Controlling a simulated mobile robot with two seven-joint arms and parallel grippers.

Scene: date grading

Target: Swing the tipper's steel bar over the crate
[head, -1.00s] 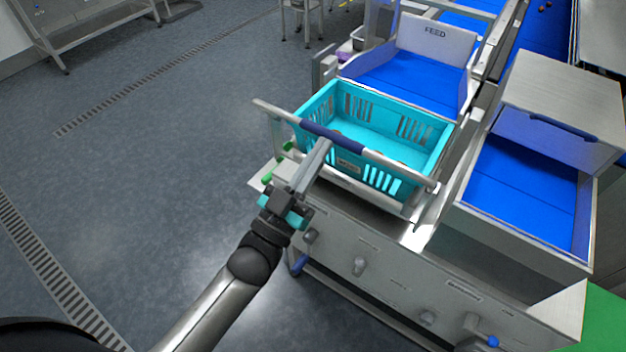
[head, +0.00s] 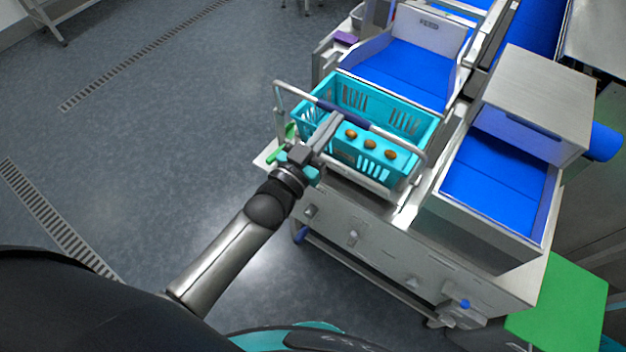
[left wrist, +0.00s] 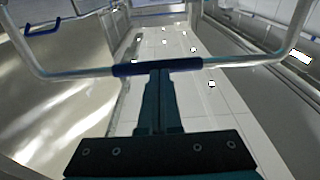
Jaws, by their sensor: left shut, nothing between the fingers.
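The tipper's steel bar (head: 394,139) is a U-shaped tube with a dark blue sleeve (head: 345,115) at its middle. It stands raised across the near part of the turquoise crate (head: 424,139), its legs at the crate's two ends. Three brown dates (head: 370,143) show inside the crate, below the bar. My left gripper (head: 335,119) is shut and empty, its fingertips at the near side of the sleeve. In the left wrist view the shut fingers (left wrist: 160,76) reach the blue sleeve (left wrist: 157,66); whether they press on it I cannot tell. My right gripper is not in view.
A blue feed belt (head: 403,72) lies behind the crate. A blue-lined bin (head: 500,190) with a raised grey box (head: 540,95) stands at the right. Green clips (head: 276,155) sit by the crate's left end. A green panel (head: 560,308) is at lower right.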

